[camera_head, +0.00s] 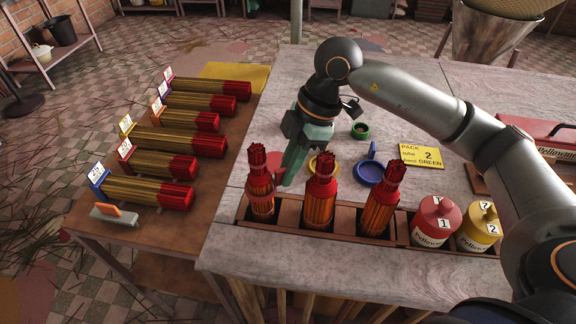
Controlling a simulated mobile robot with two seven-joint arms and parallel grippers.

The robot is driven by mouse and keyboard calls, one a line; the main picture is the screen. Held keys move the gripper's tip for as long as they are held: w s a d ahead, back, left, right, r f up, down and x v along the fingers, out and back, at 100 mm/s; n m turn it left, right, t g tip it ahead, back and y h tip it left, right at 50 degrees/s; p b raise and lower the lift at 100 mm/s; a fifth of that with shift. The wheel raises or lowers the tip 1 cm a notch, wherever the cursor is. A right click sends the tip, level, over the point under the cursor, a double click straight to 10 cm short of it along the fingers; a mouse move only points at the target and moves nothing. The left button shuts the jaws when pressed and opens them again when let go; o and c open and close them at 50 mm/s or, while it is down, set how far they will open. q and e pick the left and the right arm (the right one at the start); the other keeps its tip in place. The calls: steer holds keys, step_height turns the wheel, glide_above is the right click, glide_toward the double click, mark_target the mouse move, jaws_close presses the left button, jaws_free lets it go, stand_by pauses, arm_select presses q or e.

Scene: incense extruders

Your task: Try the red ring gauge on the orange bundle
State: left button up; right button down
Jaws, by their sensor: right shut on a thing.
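Three upright incense bundles with dark red tops stand in a wooden rack (285,213): the left one (262,208), the middle one (320,205) and the right one (380,213). All show orange-brown sticks, so I cannot tell by colour which is the orange bundle. My left gripper is not in view.
A blue ring gauge (369,173), a green one (360,131) and a partly hidden yellow one lie behind the rack. Red (436,222) and yellow (479,229) jars stand at its right. A yellow card (421,156) lies behind. Several tagged bundles lie on the brown side table (215,195).

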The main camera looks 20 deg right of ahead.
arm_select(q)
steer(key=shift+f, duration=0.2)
arm_select(e)
steer(key=shift+f, duration=0.25)
arm_select(q)
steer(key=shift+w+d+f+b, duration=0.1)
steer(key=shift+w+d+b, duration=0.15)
steer(key=shift+b, duration=0.2)
arm_select(e)
steer(key=shift+f, duration=0.55)
arm_select(q)
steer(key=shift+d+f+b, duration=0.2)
steer(key=shift+b, duration=0.2)
arm_select(e)
steer(key=shift+f, duration=0.65)
steer(key=shift+r, duration=0.15)
